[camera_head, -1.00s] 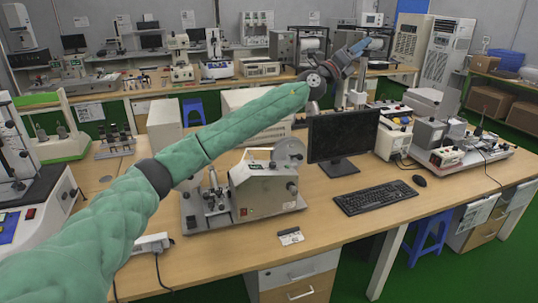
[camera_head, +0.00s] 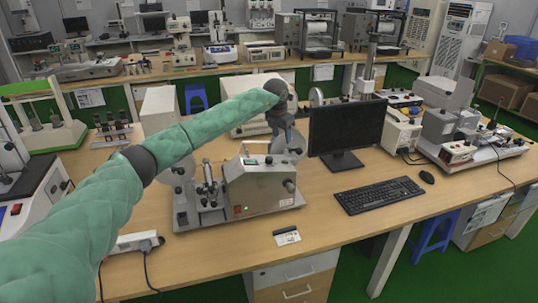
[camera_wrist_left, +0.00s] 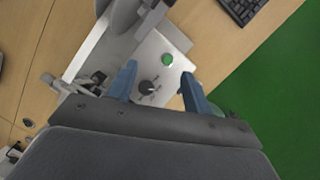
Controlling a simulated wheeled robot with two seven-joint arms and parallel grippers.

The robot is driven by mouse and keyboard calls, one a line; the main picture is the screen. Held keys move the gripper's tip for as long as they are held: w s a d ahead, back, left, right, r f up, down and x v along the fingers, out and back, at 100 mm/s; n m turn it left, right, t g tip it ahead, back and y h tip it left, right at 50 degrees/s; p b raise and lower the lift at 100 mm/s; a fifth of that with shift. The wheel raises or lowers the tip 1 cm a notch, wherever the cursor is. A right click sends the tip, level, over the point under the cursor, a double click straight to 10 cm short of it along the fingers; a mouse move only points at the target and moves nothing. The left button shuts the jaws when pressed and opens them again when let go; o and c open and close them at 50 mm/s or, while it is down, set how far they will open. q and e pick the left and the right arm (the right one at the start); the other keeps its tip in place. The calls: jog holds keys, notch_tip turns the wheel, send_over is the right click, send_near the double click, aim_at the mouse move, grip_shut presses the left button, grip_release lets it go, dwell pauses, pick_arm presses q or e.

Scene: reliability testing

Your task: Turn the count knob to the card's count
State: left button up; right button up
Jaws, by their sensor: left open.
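The grey machine (camera_head: 262,190) stands on the front table. In the left wrist view its pale top panel carries a dark round count knob (camera_wrist_left: 147,87) with marks around it and a green button (camera_wrist_left: 167,59). A small card (camera_head: 287,237) lies on the table in front of the machine; its print is too small to read. My left gripper (camera_head: 284,135) points down above the machine's top. In the left wrist view its blue fingers (camera_wrist_left: 160,86) are apart, with the knob showing between them, nearer the left finger. No contact with the knob is visible. My right gripper is not in view.
A monitor (camera_head: 346,130) and keyboard (camera_head: 379,195) stand right of the machine. A power strip (camera_head: 135,242) with a cable lies at left. More instruments (camera_head: 470,140) stand at the right end.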

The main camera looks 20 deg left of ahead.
aim_at(269, 158)
pick_arm(q)
jog(key=s+a+g+y, duration=0.1)
jog(key=s, duration=0.1)
jog(key=s+a+g, duration=0.1)
jog(key=shift+s+a+f+y, duration=0.1)
jog(key=shift+s+a+y, duration=0.3)
jog(key=shift+s+a+f, duration=0.1)
jog(key=shift+a+f+p, duration=0.1)
jog(key=shift+f+p, duration=0.45)
jog(key=shift+f, duration=0.2)
notch_tip(269, 158, down, 5)
jog(key=shift+a+r+p, duration=0.1)
jog(key=shift+a+p, duration=0.05)
jog(key=shift+p, duration=1)
jog(key=shift+a+f, duration=0.1)
jog(key=shift+f, duration=0.6)
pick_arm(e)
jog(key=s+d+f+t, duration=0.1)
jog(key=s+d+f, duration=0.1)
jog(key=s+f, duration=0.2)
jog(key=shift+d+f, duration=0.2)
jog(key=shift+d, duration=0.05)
pick_arm(q)
jog(key=shift+w, duration=0.2)
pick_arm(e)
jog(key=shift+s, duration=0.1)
pick_arm(q)
jog(key=c, duration=1)
